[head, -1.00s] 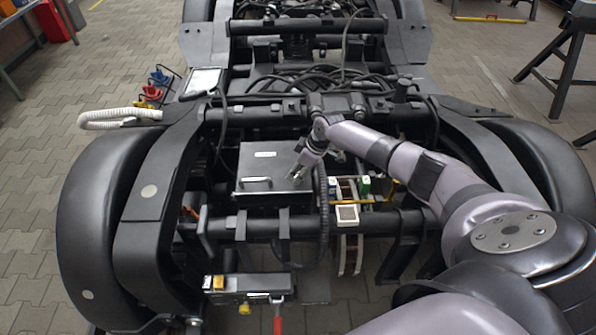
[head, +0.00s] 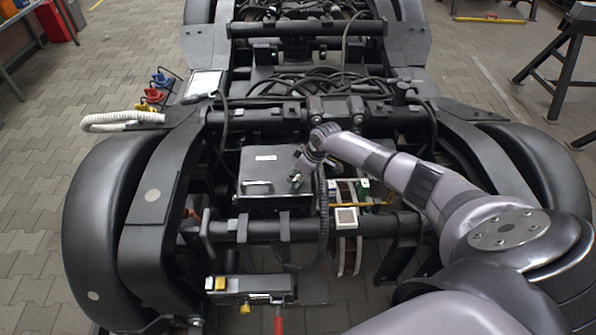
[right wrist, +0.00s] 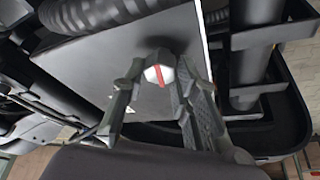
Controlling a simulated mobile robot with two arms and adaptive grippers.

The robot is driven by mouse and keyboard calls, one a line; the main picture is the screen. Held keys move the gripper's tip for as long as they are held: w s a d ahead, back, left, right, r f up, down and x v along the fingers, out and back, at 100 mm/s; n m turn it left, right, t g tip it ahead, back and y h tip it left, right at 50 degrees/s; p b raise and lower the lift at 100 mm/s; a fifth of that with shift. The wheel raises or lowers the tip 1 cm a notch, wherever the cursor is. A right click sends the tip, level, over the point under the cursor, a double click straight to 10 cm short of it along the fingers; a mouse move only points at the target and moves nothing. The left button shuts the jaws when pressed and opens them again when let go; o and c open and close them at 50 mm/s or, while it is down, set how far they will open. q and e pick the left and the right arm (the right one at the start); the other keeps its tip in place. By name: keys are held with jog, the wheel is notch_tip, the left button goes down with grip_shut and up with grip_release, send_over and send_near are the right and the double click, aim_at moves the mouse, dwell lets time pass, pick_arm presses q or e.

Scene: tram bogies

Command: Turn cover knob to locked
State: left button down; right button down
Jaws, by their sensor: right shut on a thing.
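The cover (head: 262,172) is the flat dark lid of a box in the middle of the bogie frame, with a small pale label near its back edge. In the right wrist view the cover (right wrist: 115,65) fills the upper middle as a grey plate. The knob (right wrist: 167,75) on it is small and pale with a red line, which runs nearly upright in that picture. My right gripper (head: 296,180) is at the right side of the cover. Its two ribbed fingers (right wrist: 158,88) are shut on the knob, one on each side. My left gripper is not in view.
A ribbed black hose (head: 323,205) runs down close to the right of the box. A small white-topped block (head: 345,217) stands in front right. A crossbar (head: 262,229) passes in front, and a grey unit with a red lever (head: 278,322) hangs below.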

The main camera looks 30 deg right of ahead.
jog(key=m+p, duration=0.1)
jog(key=p, duration=0.1)
jog(key=m+h+p, duration=0.1)
jog(key=m+p, duration=0.1)
jog(key=m+h+p, duration=0.1)
jog(key=m, duration=0.1)
jog(key=shift+s+a+r+p, duration=0.1)
jog(key=shift+a+r+p, duration=0.15)
jog(key=shift+p, duration=0.15)
jog(key=m+h+p, duration=0.1)
jog(key=m, duration=0.2)
jog(key=shift+f+p, duration=0.15)
jog(key=shift+p, duration=0.2)
jog(key=shift+a+f+m+h, duration=0.1)
jog(key=shift+m+h, duration=0.2)
jog(key=shift+m, duration=0.7)
jog(key=shift+m+h+p, duration=0.3)
jog(key=shift+m, duration=0.6)
jog(key=shift+f+m+g+h+b, duration=0.1)
jog(key=shift+m+g+h+b, duration=0.5)
jog(key=shift+m, duration=1.3)
jog(key=c, duration=1.2)
grip_release()
jog(key=shift+c, duration=0.2)
